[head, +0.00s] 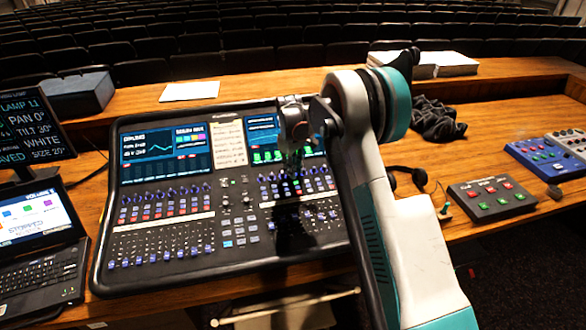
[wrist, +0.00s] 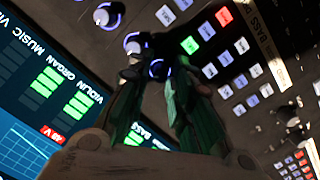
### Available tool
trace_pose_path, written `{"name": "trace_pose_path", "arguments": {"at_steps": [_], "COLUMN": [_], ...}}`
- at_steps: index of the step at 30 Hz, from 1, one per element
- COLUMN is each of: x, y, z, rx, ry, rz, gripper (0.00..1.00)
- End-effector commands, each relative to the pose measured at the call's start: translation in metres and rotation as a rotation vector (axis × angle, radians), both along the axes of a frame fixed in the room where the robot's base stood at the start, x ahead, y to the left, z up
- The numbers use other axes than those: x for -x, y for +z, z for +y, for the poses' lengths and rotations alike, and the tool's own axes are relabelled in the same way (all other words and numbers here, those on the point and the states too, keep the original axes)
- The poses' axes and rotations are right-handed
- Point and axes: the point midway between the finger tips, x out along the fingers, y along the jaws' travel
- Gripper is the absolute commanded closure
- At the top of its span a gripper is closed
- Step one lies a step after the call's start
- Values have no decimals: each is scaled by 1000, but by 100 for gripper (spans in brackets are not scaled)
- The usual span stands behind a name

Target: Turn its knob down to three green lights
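The mixing desk (head: 220,195) stands on the wooden table, its right screen (head: 263,130) lit with green level bars (head: 268,156). Knobs with blue-lit rims lie in a row; one knob (wrist: 157,68) is at my fingertips. My gripper (wrist: 154,80) points down at the desk with its fingers apart around that knob. Whether they touch it is unclear. In the head view my arm hides part of the right screen and knobs.
A laptop (head: 40,245) stands left of the desk. A small box with red and green buttons (head: 490,198) and a blue mixer (head: 540,160) lie to the right. Headphones (head: 418,177) lie close beside my arm.

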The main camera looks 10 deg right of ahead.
Motion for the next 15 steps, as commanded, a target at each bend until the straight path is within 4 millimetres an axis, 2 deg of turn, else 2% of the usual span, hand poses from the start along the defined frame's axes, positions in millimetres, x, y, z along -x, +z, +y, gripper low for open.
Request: {"name": "trace_pose_path", "arguments": {"at_steps": [8, 15], "x": [0, 0], "y": [0, 1], "z": [0, -1], "rx": [-6, -29], "ry": [-49, -277], "rz": [0, 0], "gripper": [78, 78]}}
